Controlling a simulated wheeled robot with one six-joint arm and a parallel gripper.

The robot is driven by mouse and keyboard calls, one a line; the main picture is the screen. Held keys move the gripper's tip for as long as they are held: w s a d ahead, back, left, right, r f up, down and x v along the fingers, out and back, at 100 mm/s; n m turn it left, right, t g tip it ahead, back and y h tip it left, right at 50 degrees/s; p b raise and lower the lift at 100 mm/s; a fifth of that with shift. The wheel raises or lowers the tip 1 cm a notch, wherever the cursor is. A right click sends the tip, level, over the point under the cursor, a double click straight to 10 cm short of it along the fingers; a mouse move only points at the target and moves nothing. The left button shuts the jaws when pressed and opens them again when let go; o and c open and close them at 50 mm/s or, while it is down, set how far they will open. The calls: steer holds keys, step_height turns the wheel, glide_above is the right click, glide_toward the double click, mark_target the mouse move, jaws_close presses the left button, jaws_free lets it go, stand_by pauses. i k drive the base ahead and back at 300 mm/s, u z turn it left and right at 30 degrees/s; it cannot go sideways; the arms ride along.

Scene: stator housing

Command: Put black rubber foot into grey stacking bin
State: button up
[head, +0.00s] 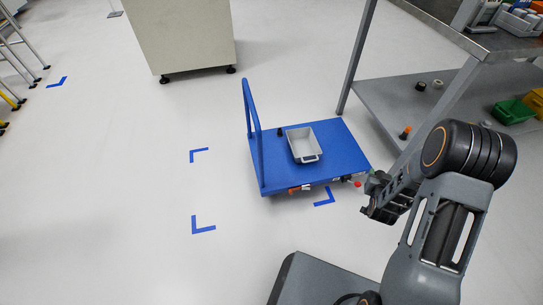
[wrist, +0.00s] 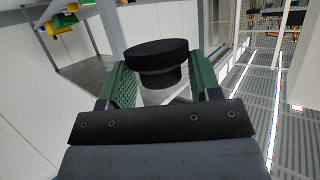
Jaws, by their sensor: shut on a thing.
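The black rubber foot (wrist: 157,54) is a dark round piece with a wide top and a narrower lower part. My gripper (wrist: 160,80) is shut on it, with its green pads on either side in the wrist view. In the head view my gripper (head: 373,190) is beside the right front corner of the blue cart, to the right of and apart from the bin. The held foot cannot be made out there. The grey stacking bin (head: 317,158) stands upright on the cart and looks empty.
The blue cart (head: 345,150) has an upright handle (head: 252,130) on its left. A small dark object (head: 279,132) sits on it left of the bin. A metal workbench (head: 430,95) with a lower shelf stands at right.

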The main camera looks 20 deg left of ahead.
mark_target(303, 155)
steer(key=u, duration=1)
steer(key=i, duration=1)
